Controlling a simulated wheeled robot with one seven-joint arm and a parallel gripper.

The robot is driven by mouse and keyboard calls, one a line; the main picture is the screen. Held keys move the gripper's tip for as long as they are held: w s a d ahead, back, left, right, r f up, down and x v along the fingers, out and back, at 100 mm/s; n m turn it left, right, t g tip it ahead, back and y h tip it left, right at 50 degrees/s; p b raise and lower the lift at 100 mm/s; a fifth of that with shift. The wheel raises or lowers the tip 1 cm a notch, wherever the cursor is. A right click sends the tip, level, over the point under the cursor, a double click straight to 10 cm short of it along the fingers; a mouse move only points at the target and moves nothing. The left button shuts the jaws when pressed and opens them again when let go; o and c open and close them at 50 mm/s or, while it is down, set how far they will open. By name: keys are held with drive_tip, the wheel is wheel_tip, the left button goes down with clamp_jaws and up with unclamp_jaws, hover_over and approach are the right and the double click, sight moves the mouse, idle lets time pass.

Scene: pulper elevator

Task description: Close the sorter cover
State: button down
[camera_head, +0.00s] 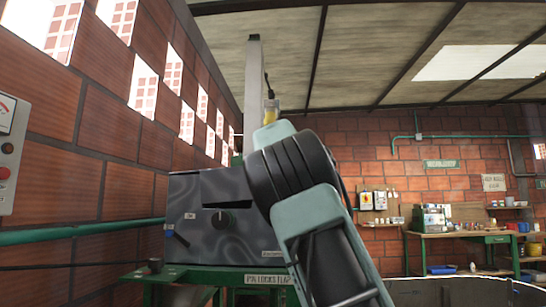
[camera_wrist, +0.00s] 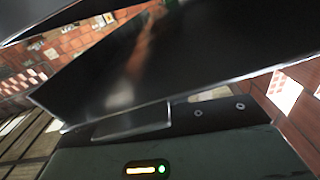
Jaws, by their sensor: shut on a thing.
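The sorter is a dark grey metal box (camera_head: 225,220) with a knob and a lever on its front, left of centre in the head view. My arm crosses in front of its right side and hides part of its top. My gripper is not clear in the head view; its far end lies behind the arm, close to a tall pale upright piece (camera_head: 253,80). In the wrist view a wide dark glossy panel (camera_wrist: 190,65), seemingly the sorter cover, fills the space before the palm of my gripper, which is shut on it. The fingertips are hidden.
A green stand (camera_head: 157,277) with a flap label carries the box. A brick wall with a green pipe (camera_head: 80,234) runs along the left. A control panel (camera_head: 8,150) hangs at the left edge. A workbench (camera_head: 460,236) stands at the back right.

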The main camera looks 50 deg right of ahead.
drive_tip(key=shift+s+d+f+b, duration=0.1)
drive_tip(key=shift+d+f+b, duration=0.05)
drive_tip(key=shift+f+b, duration=1.65)
drive_tip(key=shift+f+p, duration=0.35)
drive_tip(key=shift+f, duration=0.15)
drive_tip(key=c, duration=1.4)
unclamp_jaws()
drive_tip(key=shift+r, duration=0.2)
drive_tip(key=shift+s, duration=0.1)
drive_tip(key=b+v, duration=1.1)
drive_tip(key=v, duration=0.6)
drive_tip(key=shift+s+a+f, duration=0.1)
drive_tip(key=shift+a, duration=0.15)
